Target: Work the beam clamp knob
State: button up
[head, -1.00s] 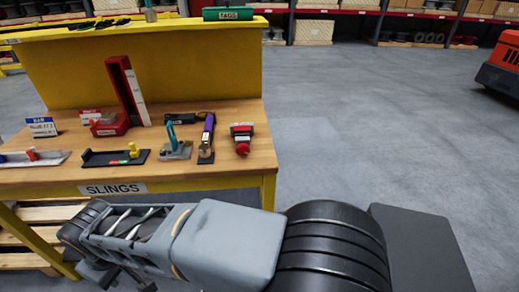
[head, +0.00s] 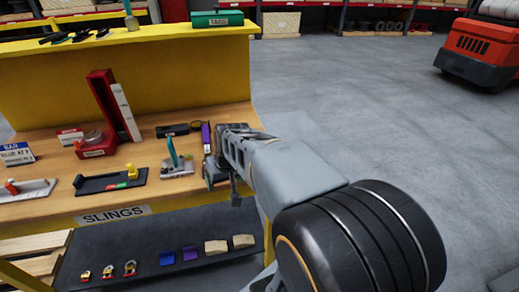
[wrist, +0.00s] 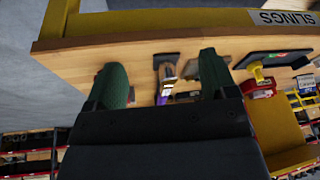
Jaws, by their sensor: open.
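The red-and-pale fitting with a round red knob, seen earlier at the bench's right end, is the likely beam clamp. My arm and gripper hide it now in the head view, and I cannot pick it out in the wrist view. My gripper (head: 221,178) is over the right front part of the bench, beside the purple strap piece (head: 206,138). In the wrist view my gripper (wrist: 162,70) has its two green fingers apart. The purple strap piece (wrist: 166,92) shows beyond the gap between them. I see nothing held.
The wooden bench (head: 45,180) also holds a teal-handled device (head: 173,154), a black tray (head: 110,181) with a yellow piece, and a tall red stand (head: 104,103). A lower shelf (head: 140,246) carries small items. Open floor (head: 350,110) lies right.

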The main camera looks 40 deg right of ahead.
jog(key=w+d+r+m+t+p, duration=0.1)
jog(key=w+d+r+m+p, duration=0.1)
jog(key=d, duration=0.6)
jog(key=w+d+r+m+p, duration=0.1)
jog(key=w+d+r+p, duration=0.1)
jog(key=d, duration=0.5)
jog(key=shift+h, duration=0.3)
jog(key=x, duration=1.1)
jog(key=shift+w+d+f, duration=0.1)
jog(key=shift+w+d, duration=0.1)
jog(key=shift+w, duration=0.05)
jog(key=shift+x, duration=0.95)
jog(key=c, duration=0.9)
jog(key=shift+d+f+b, duration=0.1)
jog(key=shift+f+b, duration=0.3)
jog(key=shift+b, duration=0.65)
jog(key=shift+c, duration=0.2)
jog(key=shift+r+t+y+b, duration=0.1)
jog(key=shift+t+y+b, duration=0.25)
jog(key=shift+b, duration=0.75)
jog(key=shift+r+m+y, duration=0.25)
jog(key=shift+m, duration=0.05)
